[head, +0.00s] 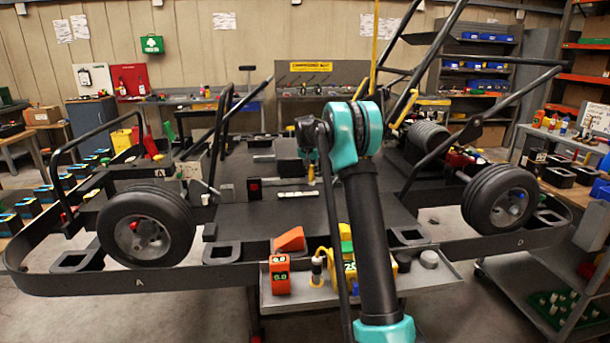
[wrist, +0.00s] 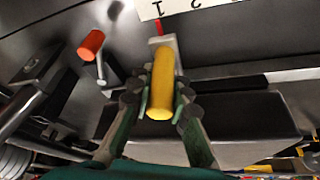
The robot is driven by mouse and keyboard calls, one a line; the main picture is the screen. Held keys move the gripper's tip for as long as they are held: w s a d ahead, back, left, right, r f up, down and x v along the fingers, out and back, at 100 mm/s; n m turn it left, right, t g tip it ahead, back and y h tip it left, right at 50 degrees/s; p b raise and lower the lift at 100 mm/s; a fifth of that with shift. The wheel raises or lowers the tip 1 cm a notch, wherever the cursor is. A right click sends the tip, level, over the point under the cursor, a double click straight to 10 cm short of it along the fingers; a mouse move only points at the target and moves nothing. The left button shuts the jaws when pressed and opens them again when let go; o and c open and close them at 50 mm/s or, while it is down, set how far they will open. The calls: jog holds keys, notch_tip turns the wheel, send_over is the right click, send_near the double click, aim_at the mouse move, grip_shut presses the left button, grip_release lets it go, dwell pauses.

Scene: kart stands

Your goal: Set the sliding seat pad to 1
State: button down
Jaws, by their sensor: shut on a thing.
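The seat pad's yellow handle (wrist: 161,85) stands between the fingers of my gripper (wrist: 160,103) in the wrist view, and the fingers are shut on it. A pale bracket (wrist: 167,42) at the handle's far end carries a red pointer (wrist: 159,27). The pointer is close to the 1 on the white number strip (wrist: 215,6), whose 2 lies to the right. A dark pad (wrist: 235,115) lies behind the fingers. In the head view, the handle (head: 311,180) is small under my gripper (head: 311,167), beside the white strip (head: 298,194).
An orange-knobbed lever (wrist: 90,45) stands left of the handle in the wrist view. In the head view, wheels (head: 147,229) and black frame tubes (head: 433,60) surround the kart deck. A front tray (head: 430,278) holds several small items, including an orange box (head: 280,274).

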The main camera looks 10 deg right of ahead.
jog(key=shift+d, duration=0.25)
jog(key=c, duration=1.4)
grip_release()
jog(key=v, duration=1.2)
